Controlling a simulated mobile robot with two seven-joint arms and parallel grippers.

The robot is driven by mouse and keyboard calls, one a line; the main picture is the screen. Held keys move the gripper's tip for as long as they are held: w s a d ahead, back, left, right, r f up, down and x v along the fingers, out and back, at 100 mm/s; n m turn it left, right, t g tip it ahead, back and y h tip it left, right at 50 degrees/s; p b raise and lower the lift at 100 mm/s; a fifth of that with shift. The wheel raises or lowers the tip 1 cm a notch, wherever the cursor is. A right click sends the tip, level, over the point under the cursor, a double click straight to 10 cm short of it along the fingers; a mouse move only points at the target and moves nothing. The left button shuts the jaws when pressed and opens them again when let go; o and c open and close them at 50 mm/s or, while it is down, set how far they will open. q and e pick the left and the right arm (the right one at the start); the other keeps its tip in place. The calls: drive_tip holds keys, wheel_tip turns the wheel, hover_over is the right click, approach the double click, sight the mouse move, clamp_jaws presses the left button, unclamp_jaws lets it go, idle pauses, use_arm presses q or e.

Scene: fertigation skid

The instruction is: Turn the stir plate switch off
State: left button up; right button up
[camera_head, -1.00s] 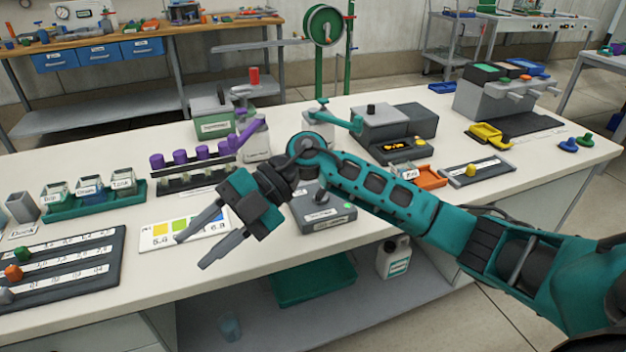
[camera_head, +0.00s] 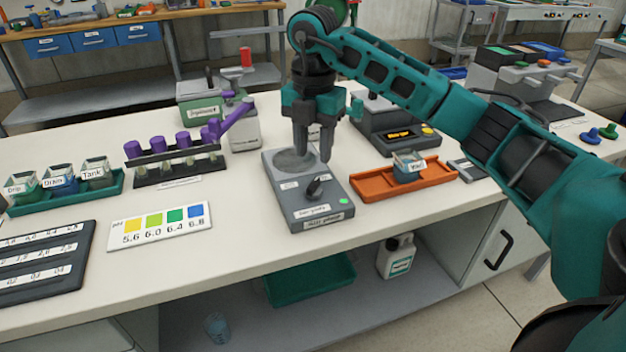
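The stir plate (camera_head: 293,207) is a grey box on the white bench, in the middle of the head view. It has a round plate at the back, a dark switch knob (camera_head: 316,187) on its top, and a small green patch near its front right corner. My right gripper (camera_head: 313,157) points down above the back part of the stir plate, behind the knob. Its two fingers are apart with nothing seen between them. I cannot tell whether the fingertips touch the plate. My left gripper is not in view.
An orange tray (camera_head: 372,187) with a labelled jar (camera_head: 408,167) stands right of the stir plate. A pH colour card (camera_head: 159,226) lies to the left. A rack of purple-capped tubes (camera_head: 150,176) stands behind left. Bare bench lies between card and stir plate.

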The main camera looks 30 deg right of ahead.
sight(313, 183)
wheel_tip(313, 183, down, 7)
drive_tip(key=shift+f+b, duration=0.1)
drive_tip(key=shift+b, duration=0.4)
drive_tip(key=shift+c, duration=0.4)
clamp_jaws()
